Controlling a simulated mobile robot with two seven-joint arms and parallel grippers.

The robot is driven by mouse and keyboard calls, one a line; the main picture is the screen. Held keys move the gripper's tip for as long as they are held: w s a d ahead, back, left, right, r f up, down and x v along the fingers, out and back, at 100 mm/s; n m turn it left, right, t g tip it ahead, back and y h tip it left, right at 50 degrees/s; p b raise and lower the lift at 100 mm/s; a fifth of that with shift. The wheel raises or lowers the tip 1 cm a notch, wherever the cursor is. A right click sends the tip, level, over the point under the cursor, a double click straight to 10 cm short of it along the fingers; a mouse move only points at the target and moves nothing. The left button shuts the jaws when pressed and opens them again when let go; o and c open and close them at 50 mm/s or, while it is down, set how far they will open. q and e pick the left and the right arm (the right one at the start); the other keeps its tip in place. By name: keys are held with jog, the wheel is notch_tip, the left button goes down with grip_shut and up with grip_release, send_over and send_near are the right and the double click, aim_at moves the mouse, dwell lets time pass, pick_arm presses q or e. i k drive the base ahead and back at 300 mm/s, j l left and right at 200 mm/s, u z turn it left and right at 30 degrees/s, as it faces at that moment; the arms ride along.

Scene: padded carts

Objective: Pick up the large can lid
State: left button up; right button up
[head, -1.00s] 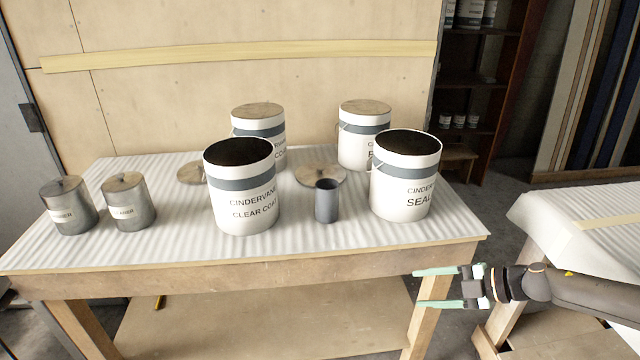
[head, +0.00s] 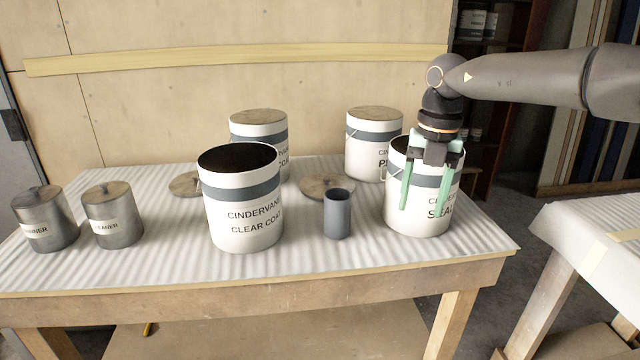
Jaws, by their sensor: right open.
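A round wooden lid with a small knob (head: 314,189) lies flat on the padded table, behind the small dark grey cup (head: 337,216), which hides part of it. A second wooden lid (head: 182,185) lies further left, partly hidden by the open CLEAR COAT can (head: 243,200); it looks smaller. My right gripper (head: 422,211) is open and empty, fingers pointing down, in front of the open SEAL can (head: 398,200), to the right of the lids. Whether it touches that can is unclear. My left gripper is out of view.
Two large cans with wooden lids on, one behind the CLEAR COAT can (head: 258,117) and one at the back right (head: 373,114), stand on the table (head: 300,262). Two small metal cans (head: 46,218) (head: 112,215) stand at left. Another padded table (head: 590,235) is at right.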

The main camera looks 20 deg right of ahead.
aim_at(313, 187)
jog(key=i, duration=1.2)
